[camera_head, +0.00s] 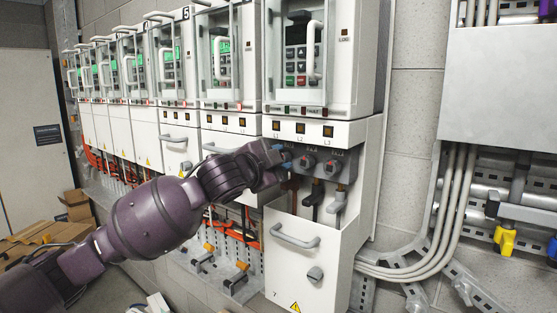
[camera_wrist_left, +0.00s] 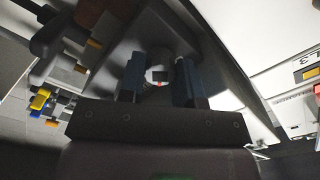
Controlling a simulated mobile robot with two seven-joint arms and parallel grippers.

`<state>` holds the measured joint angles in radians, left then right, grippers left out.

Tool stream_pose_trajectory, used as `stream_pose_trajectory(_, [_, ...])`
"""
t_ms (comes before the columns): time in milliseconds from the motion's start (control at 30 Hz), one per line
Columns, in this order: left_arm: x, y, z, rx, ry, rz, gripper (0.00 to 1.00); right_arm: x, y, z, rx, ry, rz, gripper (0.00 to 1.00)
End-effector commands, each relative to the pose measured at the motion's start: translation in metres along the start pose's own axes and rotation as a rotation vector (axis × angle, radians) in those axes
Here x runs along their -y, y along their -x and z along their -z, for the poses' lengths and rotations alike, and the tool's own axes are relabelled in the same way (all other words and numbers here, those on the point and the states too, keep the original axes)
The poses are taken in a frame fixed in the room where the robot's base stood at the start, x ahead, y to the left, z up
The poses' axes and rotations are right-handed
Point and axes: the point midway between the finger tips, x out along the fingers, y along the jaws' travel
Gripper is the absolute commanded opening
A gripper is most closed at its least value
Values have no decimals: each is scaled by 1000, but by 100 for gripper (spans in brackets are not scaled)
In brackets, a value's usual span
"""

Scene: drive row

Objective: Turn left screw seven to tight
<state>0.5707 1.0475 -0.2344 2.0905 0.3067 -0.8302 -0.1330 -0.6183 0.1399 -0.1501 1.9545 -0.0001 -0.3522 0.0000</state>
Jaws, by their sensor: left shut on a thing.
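Cabinet seven (camera_head: 312,255), marked 7 at its lower front, stands nearest on the right of the row. Its open grey terminal bay (camera_head: 345,158) holds a row of screws. The middle screw (camera_head: 308,162) and the right screw (camera_head: 332,167) show with small red marks. My left gripper (camera_head: 281,158) is at the left end of the bay and hides the left screw in the head view. In the left wrist view, the left screw (camera_wrist_left: 160,77) is a pale round head with a red mark, between the two dark fingers. The gripper is shut on it. My right gripper is not in view.
Cables with dark and orange lugs (camera_head: 316,195) hang below the screws. A door handle (camera_head: 295,237) sticks out below. More cabinets (camera_head: 180,100) run off to the left. Grey conduits (camera_head: 445,215) and a yellow valve handle (camera_head: 504,240) are at the right. Cardboard boxes (camera_head: 75,205) lie at the left.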

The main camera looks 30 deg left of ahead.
Motion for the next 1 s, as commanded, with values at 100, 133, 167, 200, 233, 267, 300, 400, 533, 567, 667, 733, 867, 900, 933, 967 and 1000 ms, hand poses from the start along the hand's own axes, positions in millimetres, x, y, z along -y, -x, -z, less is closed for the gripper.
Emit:
stream_pose_trajectory(100, [0, 0, 0, 0, -113, 0, 8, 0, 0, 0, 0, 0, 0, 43])
stream_pose_trajectory(133, [0, 0, 0, 1, -142, 0, 8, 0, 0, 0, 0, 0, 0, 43])
stream_pose_trajectory(167, [0, 0, 0, 1, -170, 0, 8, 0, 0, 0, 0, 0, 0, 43])
stream_pose_trajectory(200, [0, 0, 0, 0, -208, 0, 8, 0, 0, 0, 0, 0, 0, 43])
stream_pose_trajectory(233, [0, 0, 0, 0, -237, 0, 8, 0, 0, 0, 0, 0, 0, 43])
stream_pose_trajectory(267, [0, 0, 0, -1, -265, 0, 8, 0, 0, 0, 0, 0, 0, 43])
stream_pose_trajectory(300, [1, 0, 0, -1, -304, 0, 8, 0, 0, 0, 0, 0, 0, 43])
stream_pose_trajectory(400, [0, 0, 0, 0, -398, 1, 8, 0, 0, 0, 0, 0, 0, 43])
stream_pose_trajectory(533, [1, 0, 0, 0, -522, 0, 8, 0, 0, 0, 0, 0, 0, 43])
stream_pose_trajectory(567, [0, 0, 0, 0, -549, 0, 8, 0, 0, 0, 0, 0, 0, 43])
stream_pose_trajectory(667, [0, 0, 0, 0, -644, 0, 8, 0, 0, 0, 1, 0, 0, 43])
stream_pose_trajectory(733, [0, 0, 1, -1, -707, 0, 8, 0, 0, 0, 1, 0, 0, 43])
stream_pose_trajectory(867, [0, 0, 0, -1, -820, 0, 8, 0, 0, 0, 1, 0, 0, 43])
stream_pose_trajectory(900, [0, 0, 0, -1, -851, 0, 8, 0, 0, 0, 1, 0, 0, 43])
stream_pose_trajectory(933, [0, 0, 0, -1, -874, 0, 8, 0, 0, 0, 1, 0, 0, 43])
stream_pose_trajectory(967, [0, 0, 0, -1, -896, 0, 8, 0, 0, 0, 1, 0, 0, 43])
stream_pose_trajectory(1000, [0, 0, 0, -1, -924, 0, 8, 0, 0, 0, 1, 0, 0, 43])
